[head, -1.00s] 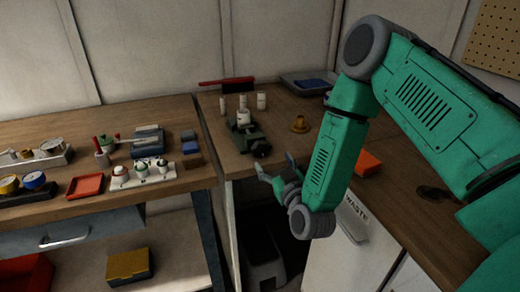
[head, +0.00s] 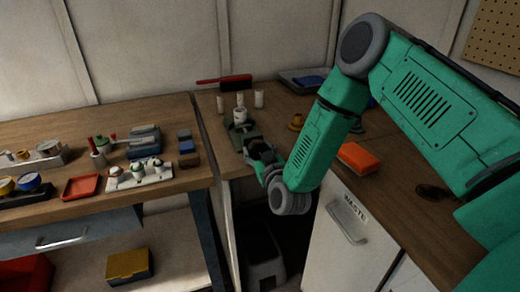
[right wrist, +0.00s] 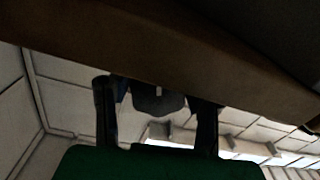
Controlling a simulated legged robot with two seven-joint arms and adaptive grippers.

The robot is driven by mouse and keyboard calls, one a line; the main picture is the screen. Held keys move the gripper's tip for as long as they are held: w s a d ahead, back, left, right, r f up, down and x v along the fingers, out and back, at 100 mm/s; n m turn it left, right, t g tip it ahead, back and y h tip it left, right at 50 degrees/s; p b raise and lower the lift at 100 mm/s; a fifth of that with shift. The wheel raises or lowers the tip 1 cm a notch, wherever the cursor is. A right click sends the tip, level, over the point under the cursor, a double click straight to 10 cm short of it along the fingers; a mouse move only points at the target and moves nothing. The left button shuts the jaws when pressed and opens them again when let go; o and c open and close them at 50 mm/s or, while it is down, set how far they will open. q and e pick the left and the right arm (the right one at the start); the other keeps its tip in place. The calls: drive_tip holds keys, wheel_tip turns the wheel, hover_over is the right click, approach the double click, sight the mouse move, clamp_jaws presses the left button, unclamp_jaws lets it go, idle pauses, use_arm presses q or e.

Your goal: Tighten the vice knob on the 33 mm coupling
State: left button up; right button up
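The green vice (head: 236,138) stands near the front edge of the right bench, with a white coupling (head: 240,117) upright in it. My right gripper (head: 258,153) is at the front end of the vice and hides its knob in the head view. In the right wrist view, my right gripper (right wrist: 157,118) has its two dark fingers wide apart. A dark rounded part (right wrist: 158,98), seemingly the vice knob, lies between them with a gap visible on each side. I cannot tell whether either finger touches it. My left gripper is not in view.
White cylinders (head: 259,99), a red brush (head: 223,80) and a brass piece (head: 297,122) stand around the vice. An orange block (head: 358,158) lies right of my right forearm. The bench edge (right wrist: 190,50) is close to my right gripper.

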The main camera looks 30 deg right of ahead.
drive_tip(key=shift+a+r+h, duration=0.3)
drive_tip(key=shift+a+r, duration=0.05)
drive_tip(key=shift+r, duration=0.05)
drive_tip(key=shift+d, duration=0.5)
drive_tip(key=shift+a+m, duration=0.3)
drive_tip(key=shift+m, duration=0.4)
drive_tip(key=shift+d, duration=0.1)
drive_tip(key=o, duration=1.2)
drive_tip(key=shift+s, duration=0.2)
drive_tip(key=shift+f, duration=0.1)
